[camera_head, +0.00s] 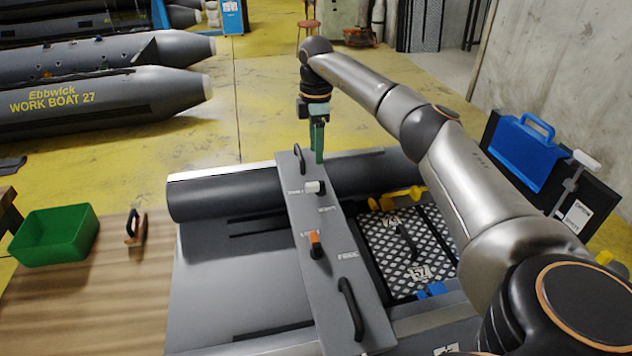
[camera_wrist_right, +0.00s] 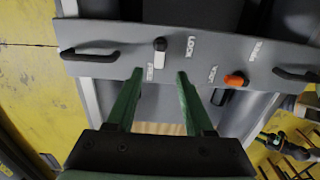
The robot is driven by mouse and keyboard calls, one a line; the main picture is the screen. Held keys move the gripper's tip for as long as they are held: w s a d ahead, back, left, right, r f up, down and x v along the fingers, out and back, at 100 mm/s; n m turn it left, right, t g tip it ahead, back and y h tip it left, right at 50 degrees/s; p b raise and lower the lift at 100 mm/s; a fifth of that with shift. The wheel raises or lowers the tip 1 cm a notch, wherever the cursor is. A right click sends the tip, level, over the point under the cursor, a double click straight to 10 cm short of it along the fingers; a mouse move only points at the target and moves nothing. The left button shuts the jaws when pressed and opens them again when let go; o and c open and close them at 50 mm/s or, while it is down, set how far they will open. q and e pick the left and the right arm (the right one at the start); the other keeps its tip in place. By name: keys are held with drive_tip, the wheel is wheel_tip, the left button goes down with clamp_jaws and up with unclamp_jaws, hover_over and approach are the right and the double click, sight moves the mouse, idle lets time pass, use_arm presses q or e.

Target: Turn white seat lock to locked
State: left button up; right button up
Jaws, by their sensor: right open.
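The white seat lock knob (camera_head: 314,187) sits on the grey seat board across the inflatable boat. My right gripper (camera_head: 319,157) points down over the far part of the board. In the wrist view, its two green fingers (camera_wrist_right: 160,74) are apart and empty, with their tips just below the knob in the picture. My left gripper is not clearly seen.
An orange vent knob (camera_head: 315,243) and two black handles (camera_head: 352,308) (camera_head: 299,158) are on the same board. A patterned plate (camera_head: 400,255) lies right of it. A green bin (camera_head: 54,235) stands on the wooden table at left. A blue case (camera_head: 522,150) is at right.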

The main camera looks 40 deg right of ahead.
sight(316, 183)
wheel_tip(316, 183, down, 10)
drive_tip(key=shift+b, duration=0.35)
clamp_jaws()
idle(0.4)
